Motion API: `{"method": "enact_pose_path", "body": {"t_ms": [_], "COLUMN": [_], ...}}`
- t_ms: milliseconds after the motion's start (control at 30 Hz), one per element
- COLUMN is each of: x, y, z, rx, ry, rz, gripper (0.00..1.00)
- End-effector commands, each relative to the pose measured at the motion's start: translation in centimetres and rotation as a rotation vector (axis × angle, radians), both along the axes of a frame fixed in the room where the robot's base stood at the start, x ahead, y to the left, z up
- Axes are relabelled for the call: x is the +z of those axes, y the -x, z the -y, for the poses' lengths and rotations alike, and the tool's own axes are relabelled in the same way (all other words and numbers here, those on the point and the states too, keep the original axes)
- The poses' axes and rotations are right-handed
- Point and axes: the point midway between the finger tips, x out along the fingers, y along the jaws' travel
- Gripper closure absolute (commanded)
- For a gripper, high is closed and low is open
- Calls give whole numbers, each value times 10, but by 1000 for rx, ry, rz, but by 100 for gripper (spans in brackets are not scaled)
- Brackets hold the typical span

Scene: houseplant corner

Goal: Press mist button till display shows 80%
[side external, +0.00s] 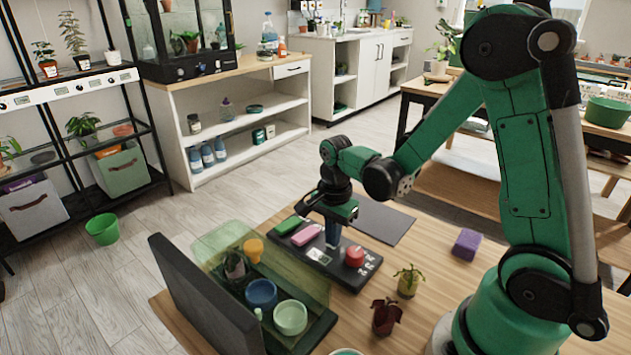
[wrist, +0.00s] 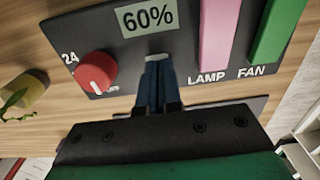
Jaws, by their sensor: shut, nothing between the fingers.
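The dark control panel (side external: 345,278) lies on the wooden table. Its display (wrist: 147,18) reads 60% in the wrist view; it also shows as a small pale patch in the side view (side external: 319,256). My gripper (wrist: 157,62) is shut with its blue fingers together, tips over the panel just below the display. The gripper (side external: 332,242) points down at the panel in the side view. Whether the tips touch the panel, I cannot tell.
A red knob (wrist: 95,71) sits left of the fingertips in the wrist view. A pink LAMP switch (wrist: 217,35) and green FAN switch (wrist: 277,30) are to the right. A green-walled case (side external: 300,265) with pots stands near the panel. A purple block (side external: 466,243) and small plants share the table.

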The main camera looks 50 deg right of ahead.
Motion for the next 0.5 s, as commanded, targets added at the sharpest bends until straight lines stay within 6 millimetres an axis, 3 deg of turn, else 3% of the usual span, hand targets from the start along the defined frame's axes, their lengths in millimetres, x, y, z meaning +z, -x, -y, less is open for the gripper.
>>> {"method": "enact_pose_path", "body": {"t_ms": [233,500], "x": [8,53], "y": [0,0], "z": [0,0], "rx": [1,0], "ry": [1,1], "rz": [6,4], "gripper": [100,100]}}
